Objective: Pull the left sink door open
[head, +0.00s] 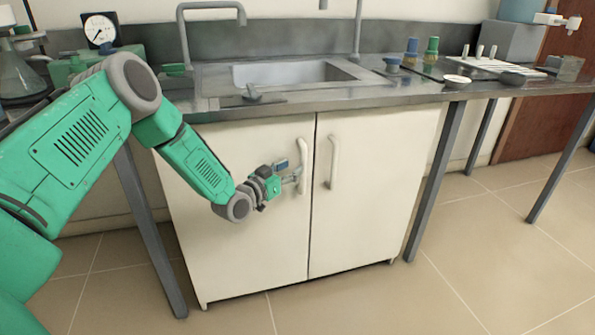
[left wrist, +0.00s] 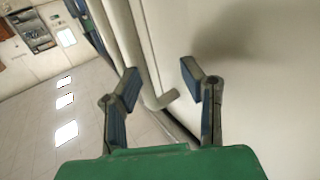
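The left sink door (head: 240,240) is a white cabinet panel under the sink, shut flush beside the right door (head: 365,190). Its pale vertical handle (head: 303,160) is near its right edge. My left gripper (head: 292,175) is at this handle, coming from the left. In the left wrist view my left gripper (left wrist: 160,82) has its two fingers apart, with the handle (left wrist: 159,101) showing in the gap between them. No firm contact on both sides of the handle shows. My right gripper is not in view.
The right door's handle (head: 334,162) stands close to the right of the left door's handle. A grey table leg (head: 150,230) stands left of the cabinet, and another (head: 437,180) stands right of it. The tiled floor (head: 360,305) in front is clear.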

